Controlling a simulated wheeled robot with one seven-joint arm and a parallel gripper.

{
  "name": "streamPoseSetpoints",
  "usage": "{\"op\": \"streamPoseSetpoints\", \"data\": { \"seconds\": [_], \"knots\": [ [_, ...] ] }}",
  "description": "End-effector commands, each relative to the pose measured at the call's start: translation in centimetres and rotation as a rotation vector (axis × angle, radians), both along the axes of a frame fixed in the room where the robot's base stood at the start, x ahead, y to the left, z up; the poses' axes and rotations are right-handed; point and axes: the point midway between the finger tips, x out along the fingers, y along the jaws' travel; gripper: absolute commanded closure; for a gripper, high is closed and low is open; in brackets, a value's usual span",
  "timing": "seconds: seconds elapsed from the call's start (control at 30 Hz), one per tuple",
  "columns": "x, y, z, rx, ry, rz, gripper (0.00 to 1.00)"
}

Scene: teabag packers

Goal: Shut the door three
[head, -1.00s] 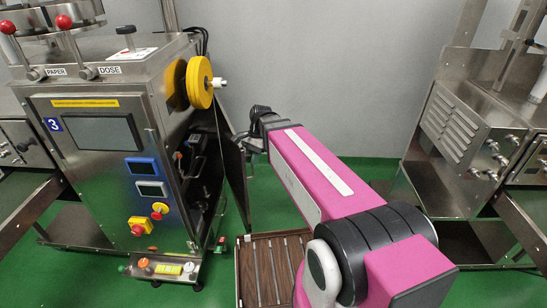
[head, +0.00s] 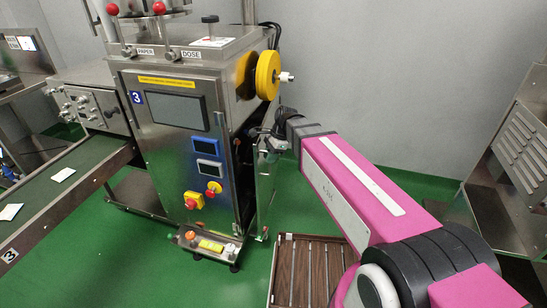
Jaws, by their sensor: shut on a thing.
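Machine 3 (head: 160,165) is a steel cabinet with a blue "3" label, a dark screen and yellow paper reels on its right. Its side door, door three (head: 265,200), shows as a narrow upright panel at the cabinet's right side, seen nearly edge-on. It stands ajar, with a dark gap between it and the cabinet. My gripper (head: 264,144), at the end of my pink arm, is at the door's upper part and shut on it. The dark wrist partly hides the fingers, so I cannot tell whether they hold a handle or the edge.
A small control box (head: 210,244) with buttons stands low in front of the machine. A brown slatted platform (head: 297,275) lies on the green floor below my arm. A conveyor (head: 65,185) runs at left. Another steel machine (head: 520,145) stands at right.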

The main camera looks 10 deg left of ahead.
Motion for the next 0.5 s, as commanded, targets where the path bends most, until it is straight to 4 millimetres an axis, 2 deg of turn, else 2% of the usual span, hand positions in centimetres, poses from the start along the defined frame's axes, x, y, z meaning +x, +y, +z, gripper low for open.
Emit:
{"op": "streamPoseSetpoints", "data": {
  "seconds": [0.03, 0.23, 0.27, 0.3, 0.5],
  "knots": [
    [-1.02, -0.1, 0.09, 0.003, 0.016, 0.013, 1.0],
    [-1.03, -0.1, 0.12, 0.004, 0.015, 0.013, 1.0],
    [-1.02, -0.09, 0.12, 0.004, 0.015, 0.013, 0.72],
    [-0.98, -0.07, 0.13, 0.005, 0.014, 0.013, 0.62],
    [-0.65, -0.06, 0.11, 0.002, 0.012, 0.009, 0.62]
  ]
}}
